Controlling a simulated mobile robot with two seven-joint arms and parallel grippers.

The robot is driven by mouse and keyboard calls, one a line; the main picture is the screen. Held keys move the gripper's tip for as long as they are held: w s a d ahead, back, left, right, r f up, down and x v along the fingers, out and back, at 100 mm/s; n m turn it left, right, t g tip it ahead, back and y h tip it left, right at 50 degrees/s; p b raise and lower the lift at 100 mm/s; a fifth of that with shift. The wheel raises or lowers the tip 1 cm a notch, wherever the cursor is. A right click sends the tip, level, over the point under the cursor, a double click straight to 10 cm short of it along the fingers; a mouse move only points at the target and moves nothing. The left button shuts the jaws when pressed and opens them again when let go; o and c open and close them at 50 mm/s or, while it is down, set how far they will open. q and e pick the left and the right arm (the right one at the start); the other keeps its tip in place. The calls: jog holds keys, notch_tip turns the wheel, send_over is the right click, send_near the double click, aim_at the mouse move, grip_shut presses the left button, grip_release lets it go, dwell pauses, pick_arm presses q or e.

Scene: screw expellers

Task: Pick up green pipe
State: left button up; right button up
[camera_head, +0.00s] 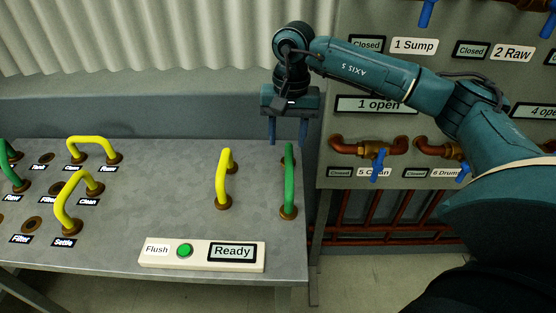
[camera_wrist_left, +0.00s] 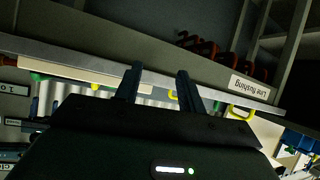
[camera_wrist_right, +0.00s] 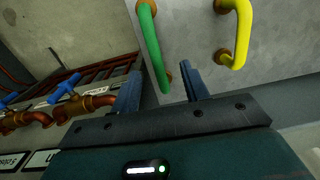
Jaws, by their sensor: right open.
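A green pipe (camera_head: 289,182), an arched tube with copper-coloured ends, stands at the right edge of the grey table. It also shows in the right wrist view (camera_wrist_right: 151,45). My right gripper (camera_head: 287,132) is open and empty by the far end of this pipe, its fingers to either side of the pipe's line and apart from it. Another green pipe (camera_head: 9,165) is partly cut off at the left edge. My left gripper (camera_wrist_left: 158,82) is open and empty, outside the head view.
A yellow pipe (camera_head: 222,180) stands just left of the green one. More yellow pipes (camera_head: 72,200) and labelled sockets are on the table's left side. A Flush panel (camera_head: 202,254) reading Ready lies in front. A valve panel (camera_head: 345,200) with copper pipes stands right of the table.

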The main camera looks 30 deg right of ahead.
aim_at(289, 163)
jog(key=shift+w+d+f+h, duration=0.1)
jog(key=shift+d+f+h, duration=0.1)
jog(key=shift+d, duration=0.2)
jog(key=shift+w+d+f+h, duration=0.1)
jog(key=shift+d+h, duration=0.1)
jog(key=shift+d, duration=0.15)
notch_tip(289, 163, down, 6)
jog(key=shift+s+a+r+p, duration=0.1)
jog(key=shift+a+p, duration=0.05)
jog(key=shift+p, duration=0.2)
jog(key=shift+w+f+p, duration=0.2)
jog(key=shift+f+p, duration=0.35)
jog(key=shift+f, duration=2.4)
jog(key=shift+c, duration=0.4)
grip_shut()
